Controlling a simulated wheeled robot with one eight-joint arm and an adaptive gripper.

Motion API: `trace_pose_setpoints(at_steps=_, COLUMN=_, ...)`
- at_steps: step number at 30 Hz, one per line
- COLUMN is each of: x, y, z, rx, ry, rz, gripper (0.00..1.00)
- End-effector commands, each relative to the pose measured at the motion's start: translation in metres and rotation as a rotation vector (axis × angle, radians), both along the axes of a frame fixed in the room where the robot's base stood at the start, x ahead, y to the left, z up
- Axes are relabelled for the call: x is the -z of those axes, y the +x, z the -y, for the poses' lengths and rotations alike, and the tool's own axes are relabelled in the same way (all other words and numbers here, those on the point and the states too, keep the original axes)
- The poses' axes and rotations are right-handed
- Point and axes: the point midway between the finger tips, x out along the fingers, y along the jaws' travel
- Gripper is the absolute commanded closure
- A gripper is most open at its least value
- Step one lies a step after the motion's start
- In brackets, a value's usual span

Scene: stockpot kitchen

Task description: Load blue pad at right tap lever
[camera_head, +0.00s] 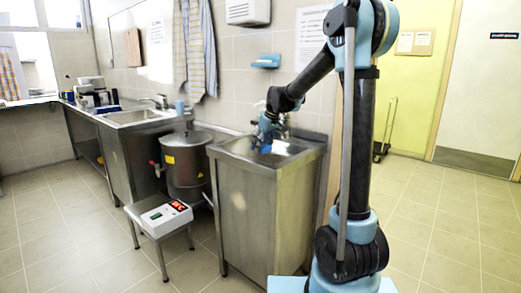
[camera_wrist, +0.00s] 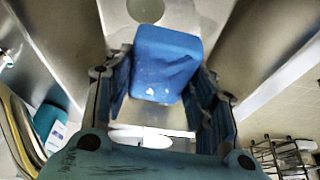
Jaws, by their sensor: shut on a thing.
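My gripper (camera_head: 267,128) is over the right-hand steel sink (camera_head: 232,153), close to the tap (camera_head: 284,125) at its back edge. In the wrist view my gripper's fingers (camera_wrist: 162,84) are shut on the blue pad (camera_wrist: 166,55), one finger on each side. The pad is a blue block with a few pale specks. It shows small in the head view (camera_head: 265,149), low in the basin area. My gripper partly hides the tap, and I cannot make out its lever or whether the pad touches it.
A large steel pot (camera_head: 186,166) stands left of the sink cabinet. A low stool (camera_head: 160,228) in front holds a white device (camera_head: 166,216) with a red display. A longer counter with another sink (camera_head: 135,116) runs along the left wall. The tiled floor at right is clear.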

Motion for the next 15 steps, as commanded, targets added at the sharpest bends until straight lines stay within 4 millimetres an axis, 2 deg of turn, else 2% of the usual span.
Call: trace_pose_setpoints(at_steps=15, x=0.0, y=-0.029, z=0.018, rx=-0.001, ry=0.0, rz=0.0, gripper=0.68)
